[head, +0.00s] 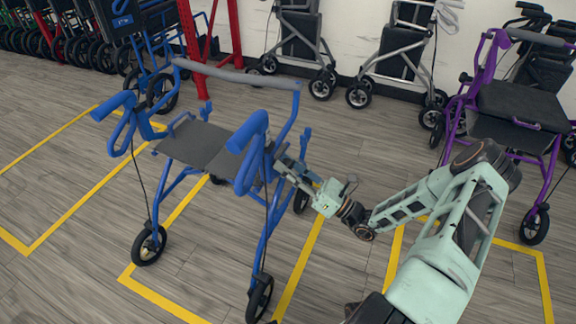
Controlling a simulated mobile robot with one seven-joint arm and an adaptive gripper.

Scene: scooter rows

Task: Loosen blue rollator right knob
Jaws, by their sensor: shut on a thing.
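The blue rollator (263,222) stands upright on the floor in the left middle of the head view. It has a dark grey seat (198,145), a grey padded back bar and two blue handles. My gripper (281,163) reaches in from the right to the rollator's right-hand upright, just below and beside the right handle (247,135). Its fingers are shut on the right knob there. The knob itself is hidden by the fingers and the blue frame.
A purple rollator (488,62) stands at the right. Grey rollators (403,42) line the wall. Wheelchairs and a red rack post (187,35) are at back left. Yellow lines (60,222) mark floor bays. The floor between the blue and purple rollators is clear except for my arm.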

